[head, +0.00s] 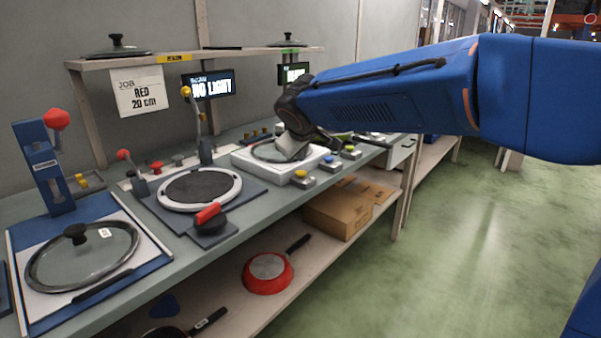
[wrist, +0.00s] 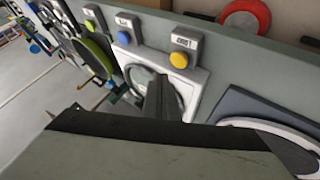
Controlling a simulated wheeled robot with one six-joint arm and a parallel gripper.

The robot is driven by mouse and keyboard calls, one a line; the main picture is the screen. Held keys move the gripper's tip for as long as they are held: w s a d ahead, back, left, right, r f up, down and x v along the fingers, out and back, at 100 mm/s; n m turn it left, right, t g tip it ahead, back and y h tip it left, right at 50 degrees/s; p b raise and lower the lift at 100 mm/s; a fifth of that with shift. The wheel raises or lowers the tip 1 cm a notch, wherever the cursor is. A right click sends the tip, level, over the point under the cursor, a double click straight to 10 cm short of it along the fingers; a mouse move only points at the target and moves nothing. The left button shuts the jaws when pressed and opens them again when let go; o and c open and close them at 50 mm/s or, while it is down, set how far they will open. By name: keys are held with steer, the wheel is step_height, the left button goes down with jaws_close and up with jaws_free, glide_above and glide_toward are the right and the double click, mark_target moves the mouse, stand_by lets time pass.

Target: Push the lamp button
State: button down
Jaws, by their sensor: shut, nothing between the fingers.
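Several small grey button boxes stand along the bench's front edge by a white box with a round top (head: 240,161). The nearest box has a yellow button (head: 301,174), which also shows in the wrist view (wrist: 179,60) beside a label too small to read surely. I cannot tell for sure which is the lamp button. My gripper (head: 294,150) is shut and empty over the white box, apart from the nearest yellow button.
A screen (head: 208,84) reads "NO LIGHT". A round dark plate (head: 199,188) with a red-handled lever (head: 208,214) is left of the white box. A lidded pan station (head: 83,257) is at the front left. A red pan (head: 268,272) and cardboard box (head: 338,212) lie on the lower shelf. The right floor is clear.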

mark_target(301, 174)
steer(key=shift+r, duration=1.9)
steer(key=s+d+f+m+g+h, duration=0.1)
steer(key=s+d+f+m, duration=0.15)
steer(key=s+d, duration=0.7)
steer(key=s+d+f+m+g, duration=0.1)
steer(key=s+d+f+m, duration=0.15)
steer(key=s+d, duration=0.7)
steer(key=s+d+f+m+g, duration=0.1)
steer(key=s+d+f+m, duration=0.1)
steer(key=s+d+f, duration=0.4)
steer(key=s+d+f+m+g, duration=0.1)
steer(key=s+d+f+m, duration=0.1)
steer(key=s+d+f, duration=0.5)
steer(key=s+f, duration=0.2)
steer(key=s, duration=0.4)
steer(key=shift+s+d+m, duration=0.2)
steer(key=shift+s+m, duration=0.05)
steer(key=shift+m, duration=0.15)
